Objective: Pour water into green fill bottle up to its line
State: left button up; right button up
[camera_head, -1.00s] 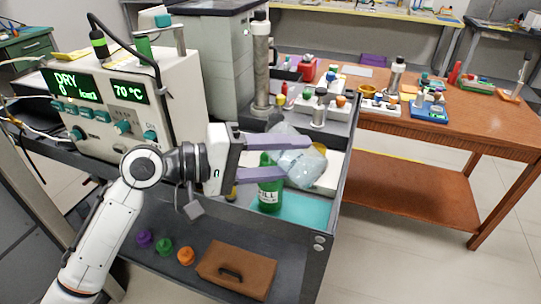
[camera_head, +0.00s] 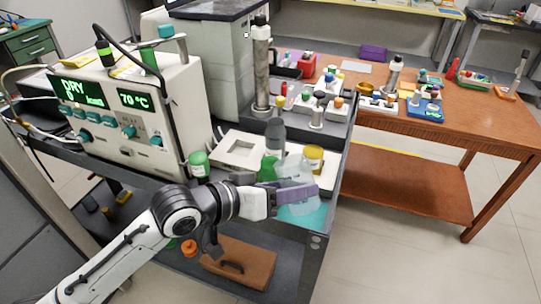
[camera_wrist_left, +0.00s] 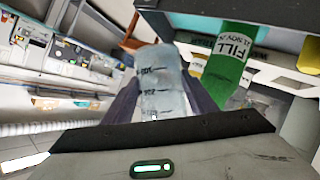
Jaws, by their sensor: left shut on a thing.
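The green fill bottle (camera_head: 267,169) stands on the cart top, its lower part hidden behind my left gripper in the head view. In the left wrist view, the bottle (camera_wrist_left: 226,75) shows a white label reading FILL, to the right of my fingers. My left gripper (camera_head: 300,194) is shut on a clear graduated container (camera_wrist_left: 161,88). In the head view this pale container (camera_head: 293,170) is just right of the fill bottle, close to it or overlapping it in the picture. I cannot tell the water level in either. My right gripper is not in view.
A control box (camera_head: 130,105) reading DRY and 70 °C stands at left. A green-capped jar (camera_head: 199,165), a grey bottle (camera_head: 275,137) and a yellow-capped jar (camera_head: 313,158) stand close by. A brown case (camera_head: 240,262) lies on the lower shelf.

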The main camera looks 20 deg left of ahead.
aim_at(297, 208)
pick_arm(q)
jog(key=shift+s+d+f+m+p, duration=0.15)
jog(key=shift+d+m+p, duration=0.15)
jog(key=shift+p, duration=0.15)
jog(key=shift+s+d+f+m+y+p, duration=0.25)
jog(key=shift+d+f+m+y+p, duration=0.15)
jog(key=shift+f+m+y+p, duration=0.1)
jog(key=shift+s+d+f+t, duration=0.1)
jog(key=shift+d+f+t, duration=0.05)
jog(key=shift+t, duration=0.15)
jog(key=shift+s+d+f+m+t+y, duration=0.25)
jog(key=shift+d+f+m+t+y, duration=0.3)
jog(key=shift+m, duration=0.55)
jog(key=shift+f, duration=0.1)
jog(key=shift+a, duration=0.15)
